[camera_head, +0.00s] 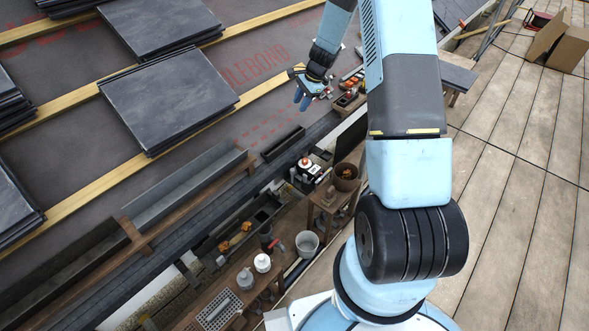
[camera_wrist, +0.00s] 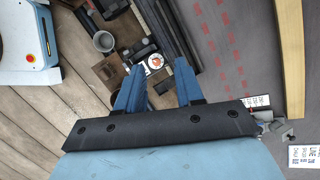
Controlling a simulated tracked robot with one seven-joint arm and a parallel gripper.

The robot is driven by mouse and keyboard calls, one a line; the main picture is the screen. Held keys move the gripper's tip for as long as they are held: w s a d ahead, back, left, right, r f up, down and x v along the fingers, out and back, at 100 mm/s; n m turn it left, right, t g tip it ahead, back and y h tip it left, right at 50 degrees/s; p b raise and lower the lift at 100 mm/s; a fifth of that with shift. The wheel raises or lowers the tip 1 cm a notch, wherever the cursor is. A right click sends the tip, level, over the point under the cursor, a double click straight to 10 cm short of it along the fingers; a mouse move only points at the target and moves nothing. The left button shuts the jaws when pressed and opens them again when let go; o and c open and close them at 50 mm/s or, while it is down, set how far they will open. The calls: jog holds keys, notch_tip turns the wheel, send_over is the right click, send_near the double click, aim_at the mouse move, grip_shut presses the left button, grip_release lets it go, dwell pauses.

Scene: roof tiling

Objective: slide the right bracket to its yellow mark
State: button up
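My gripper (camera_head: 305,98) hangs above the roof near the gutter's far end, at the top middle of the head view. In the wrist view my gripper (camera_wrist: 158,66) shows two blue fingers apart with nothing held between them. Small grey parts (camera_wrist: 281,129) lie by a printed label at the right of the wrist view; I cannot tell whether one is the right bracket. Small parts (camera_head: 352,84) also lie beyond my gripper in the head view. I cannot make out a yellow mark on the roof in either view.
Slate stacks (camera_head: 170,95) lie across wooden battens (camera_head: 265,93) at left. A grey gutter length (camera_head: 190,186) and a dark tray (camera_head: 283,143) lie along the eaves. Below them, benches carry a brown pot (camera_head: 346,177) and other items. Plank decking (camera_head: 520,170) at right is mostly clear.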

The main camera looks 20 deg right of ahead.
notch_tip(320, 180, down, 12)
jog(key=w+d+f+m, duration=0.1)
jog(key=m, duration=0.4)
send_near(293, 169)
jog(key=shift+g+y, duration=0.4)
jog(key=x, duration=0.9)
jog(key=shift+w+d+f, duration=0.2)
jog(key=shift+w+d, duration=0.05)
jog(key=shift+w, duration=0.05)
grip_shut()
jog(key=shift+w, duration=0.1)
